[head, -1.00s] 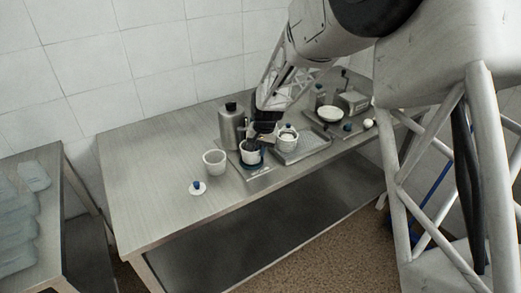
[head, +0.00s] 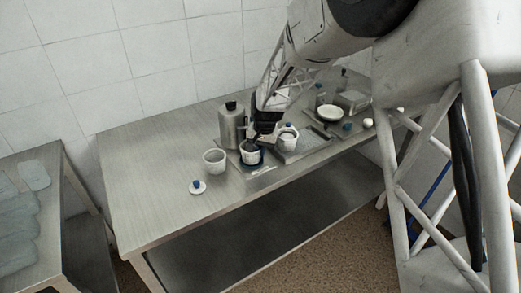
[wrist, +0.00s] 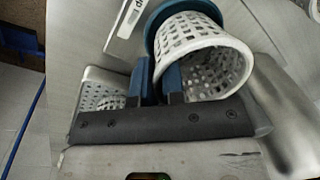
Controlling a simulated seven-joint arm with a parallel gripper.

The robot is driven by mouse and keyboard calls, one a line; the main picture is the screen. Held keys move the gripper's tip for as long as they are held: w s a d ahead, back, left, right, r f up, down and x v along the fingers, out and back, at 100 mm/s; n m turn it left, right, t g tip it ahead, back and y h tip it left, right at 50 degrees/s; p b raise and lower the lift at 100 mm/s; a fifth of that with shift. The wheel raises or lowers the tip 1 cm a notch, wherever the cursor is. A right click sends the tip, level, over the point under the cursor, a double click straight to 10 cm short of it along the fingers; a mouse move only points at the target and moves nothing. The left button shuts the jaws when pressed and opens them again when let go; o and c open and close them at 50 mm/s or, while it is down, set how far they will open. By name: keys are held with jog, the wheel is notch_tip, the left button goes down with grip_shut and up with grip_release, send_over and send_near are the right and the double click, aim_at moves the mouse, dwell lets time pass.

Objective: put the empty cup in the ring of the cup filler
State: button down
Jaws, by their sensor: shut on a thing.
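The white perforated cup (head: 250,155) is upright on the cup filler's plate (head: 262,172), with the dark blue ring (head: 262,162) around its lower part. In the wrist view the cup (wrist: 212,62) is large and its open mouth faces me; its inside looks empty. The blue ring (wrist: 152,28) shows behind its far end. Whether the cup is fully seated in it is hard to tell. My gripper (head: 258,138) is at the cup's back rim. In the wrist view, my gripper's blue fingers (wrist: 160,82) are close together and shut at the cup's rim.
Another white cup (head: 214,158) and a white lid with a blue knob (head: 197,188) stand at left. A grey bottle (head: 231,124) is close behind. A cup with a blue knob (head: 287,138) stands close at right, by a metal tray (head: 312,143). The table's left part is clear.

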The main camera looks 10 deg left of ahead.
jog(key=shift+f, duration=0.3)
dwell(0.4)
jog(key=c, duration=1.1)
grip_release()
jog(key=shift+r, duration=0.1)
jog(key=shift+r, duration=3.9)
